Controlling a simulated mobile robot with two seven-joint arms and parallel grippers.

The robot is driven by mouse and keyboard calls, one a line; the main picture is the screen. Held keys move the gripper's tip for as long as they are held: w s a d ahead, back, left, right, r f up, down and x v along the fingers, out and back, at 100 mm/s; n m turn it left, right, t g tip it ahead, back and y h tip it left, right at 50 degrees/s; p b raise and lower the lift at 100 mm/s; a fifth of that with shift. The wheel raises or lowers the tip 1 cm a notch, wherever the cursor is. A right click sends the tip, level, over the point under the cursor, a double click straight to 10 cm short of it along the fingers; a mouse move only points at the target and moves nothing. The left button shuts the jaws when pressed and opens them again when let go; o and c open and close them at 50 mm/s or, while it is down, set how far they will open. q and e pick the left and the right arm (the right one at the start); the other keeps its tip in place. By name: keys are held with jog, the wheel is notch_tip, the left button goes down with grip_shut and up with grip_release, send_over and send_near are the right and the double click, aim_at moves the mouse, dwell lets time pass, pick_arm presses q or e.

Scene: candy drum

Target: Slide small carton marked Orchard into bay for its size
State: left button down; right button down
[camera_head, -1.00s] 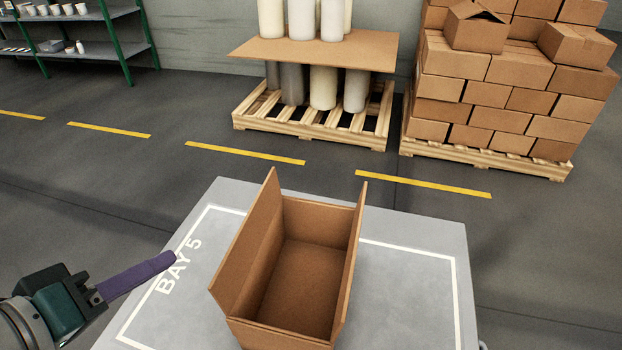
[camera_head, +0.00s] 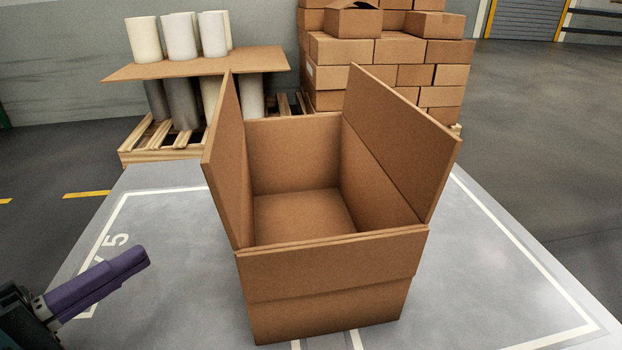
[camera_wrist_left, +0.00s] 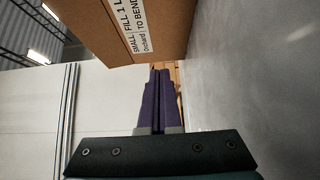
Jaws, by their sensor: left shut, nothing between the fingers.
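An open brown carton (camera_head: 330,275) stands on the grey, white-lined table top in the head view. Its left and right flaps stand up and lean outward, its near flap hangs down outside, and its inside looks empty. The left wrist view shows a brown carton wall (camera_wrist_left: 165,25) with a white label (camera_wrist_left: 127,25) reading "SMALL", "FILL 1 L" and "Orchard", partly cut off. My left gripper (camera_head: 143,254) has purple fingers, shut and empty, left of the carton and apart from it. The shut fingers also show in the left wrist view (camera_wrist_left: 160,73), close to the carton wall. My right gripper is not in view.
The grey table top (camera_head: 475,280) has a white outline and partly hidden lettering ending in "5". Free room lies right of the carton. Behind the table stand a pallet of rolls (camera_head: 180,38) and a stack of brown boxes (camera_head: 395,60).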

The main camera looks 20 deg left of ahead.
pick_arm(q)
jog(key=b+x, duration=0.1)
jog(key=x, duration=0.6)
jog(key=shift+w+d+f, duration=0.1)
jog(key=shift+w+d, duration=0.05)
jog(key=shift+w, duration=0.15)
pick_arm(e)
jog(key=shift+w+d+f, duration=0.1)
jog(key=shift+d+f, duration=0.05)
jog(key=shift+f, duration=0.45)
pick_arm(q)
jog(key=w+d, duration=0.2)
jog(key=shift+w+d, duration=0.1)
jog(key=shift+d, duration=0.3)
jog(key=shift+w+d, duration=0.2)
jog(key=shift+d, duration=0.25)
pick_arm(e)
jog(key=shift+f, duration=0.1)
